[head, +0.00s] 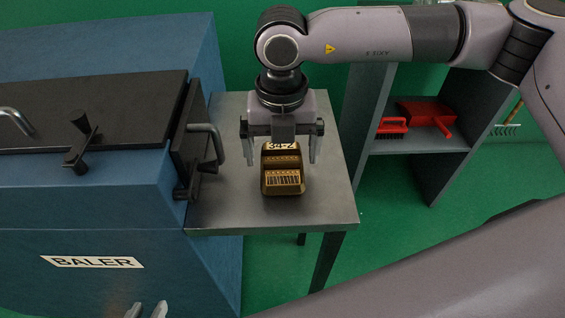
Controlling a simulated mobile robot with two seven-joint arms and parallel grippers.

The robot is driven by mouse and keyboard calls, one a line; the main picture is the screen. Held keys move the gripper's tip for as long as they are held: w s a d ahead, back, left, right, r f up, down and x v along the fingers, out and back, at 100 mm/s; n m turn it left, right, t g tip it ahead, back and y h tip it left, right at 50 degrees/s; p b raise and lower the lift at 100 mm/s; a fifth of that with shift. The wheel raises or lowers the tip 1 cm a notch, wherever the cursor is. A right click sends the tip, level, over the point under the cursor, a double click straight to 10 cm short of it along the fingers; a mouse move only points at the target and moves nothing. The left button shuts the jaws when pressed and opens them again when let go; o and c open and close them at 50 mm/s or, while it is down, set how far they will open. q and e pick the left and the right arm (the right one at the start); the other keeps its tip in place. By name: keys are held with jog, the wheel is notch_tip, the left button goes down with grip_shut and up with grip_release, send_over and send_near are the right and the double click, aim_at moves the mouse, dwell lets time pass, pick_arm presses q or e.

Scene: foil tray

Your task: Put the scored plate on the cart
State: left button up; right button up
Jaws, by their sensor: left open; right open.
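A gold-brown piece (283,190) with a "34-2" marking at its far end and a striped light panel on its near part lies on a grey metal table (225,215). I cannot tell whether it is the scored plate. No clear cart shows; the table has legs, and no wheels are visible. My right gripper (281,156) points down over the far end of the piece. Its fingers are open, one to each side, apart from it. Only the fingertips of my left gripper (147,311) show at the bottom edge, open and empty, in front of the baler.
A blue baler (120,215) with a black door and handles stands left, against the table. A grey shelf (415,144) with a red brush (391,126) and red dustpan (426,112) stands behind right. Table space is free around the piece. Green floor lies to the right.

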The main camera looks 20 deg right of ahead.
notch_tip(320, 180, down, 2)
jog(key=shift+f, duration=0.1)
jog(key=c, duration=1.4)
